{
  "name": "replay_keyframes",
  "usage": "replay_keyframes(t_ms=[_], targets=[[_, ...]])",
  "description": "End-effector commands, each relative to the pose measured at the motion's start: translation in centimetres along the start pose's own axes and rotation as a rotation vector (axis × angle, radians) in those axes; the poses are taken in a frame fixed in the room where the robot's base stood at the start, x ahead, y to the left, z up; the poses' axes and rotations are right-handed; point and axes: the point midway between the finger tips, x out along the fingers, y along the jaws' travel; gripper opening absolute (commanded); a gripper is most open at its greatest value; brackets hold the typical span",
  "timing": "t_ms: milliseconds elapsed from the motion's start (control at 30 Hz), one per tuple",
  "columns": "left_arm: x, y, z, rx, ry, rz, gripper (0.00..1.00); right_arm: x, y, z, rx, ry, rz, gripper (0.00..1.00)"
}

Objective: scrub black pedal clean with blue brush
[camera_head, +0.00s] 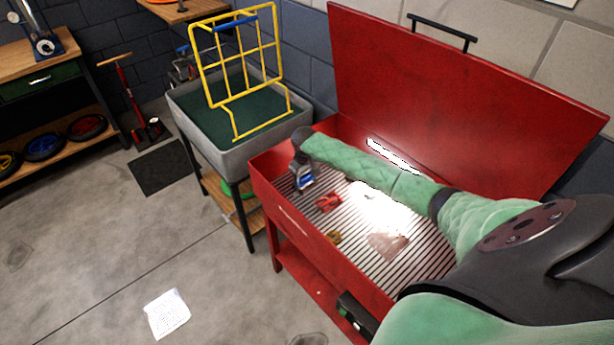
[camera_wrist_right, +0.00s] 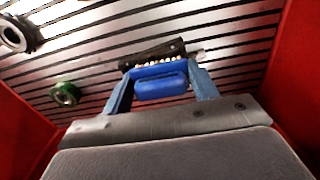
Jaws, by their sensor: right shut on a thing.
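My right gripper (camera_head: 303,176) reaches down into the red wash basin, near its left end. In the right wrist view, the gripper (camera_wrist_right: 160,85) is shut on the blue brush (camera_wrist_right: 162,88), with one finger at each side. The brush's pale bristles point away from the gripper, toward the black pedal (camera_wrist_right: 158,54). The pedal lies on the slatted floor just beyond the bristles. They look to be touching, but I cannot be sure. In the head view the pedal cannot be made out. My left gripper is not in view.
The red basin (camera_head: 283,217) has walls close around the gripper and a raised lid (camera_head: 450,90). A red part (camera_head: 328,202), a brass-coloured part (camera_head: 334,238) and a pinkish patch (camera_head: 388,245) lie on its slats. A grey tub (camera_head: 187,110) with a yellow rack (camera_head: 238,65) stands left.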

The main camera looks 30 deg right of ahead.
Motion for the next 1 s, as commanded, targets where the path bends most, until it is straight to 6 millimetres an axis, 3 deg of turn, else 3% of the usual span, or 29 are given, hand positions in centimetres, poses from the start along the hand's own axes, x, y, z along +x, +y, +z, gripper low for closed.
replay_keyframes(t_ms=[500,1000], targets=[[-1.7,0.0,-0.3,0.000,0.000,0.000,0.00,0.0,-2.5,0.1,0.000,-0.002,-0.001,0.37],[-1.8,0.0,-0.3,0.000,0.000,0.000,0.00,0.1,-2.6,0.0,0.000,-0.001,-0.001,0.37]])
